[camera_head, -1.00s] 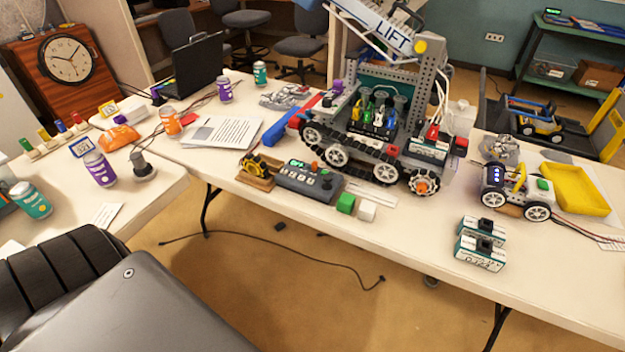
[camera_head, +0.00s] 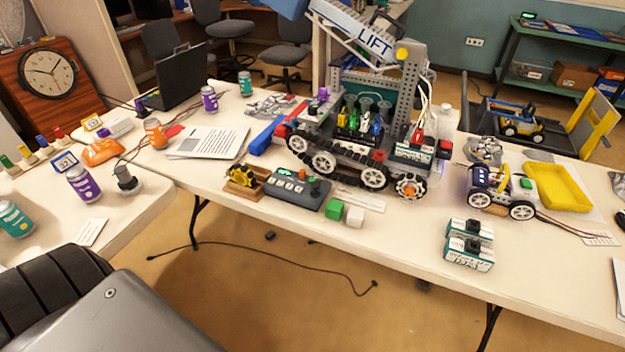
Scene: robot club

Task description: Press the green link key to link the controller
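The controller (camera_head: 296,188) is a dark grey box with a row of pale keys and an orange-red knob on top. It lies on the long white table, in front of the big wheeled LIFT robot (camera_head: 350,140). The keys are too small to tell which one is the green link key. Neither of my grippers is in view.
A yellow-and-black part on a wooden stand (camera_head: 243,180) is left of the controller. Two teal-and-white boxes (camera_head: 468,256) and a small wheeled robot (camera_head: 500,190) stand to the right. The table's front edge is clear near the controller. A cable (camera_head: 262,246) lies on the floor.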

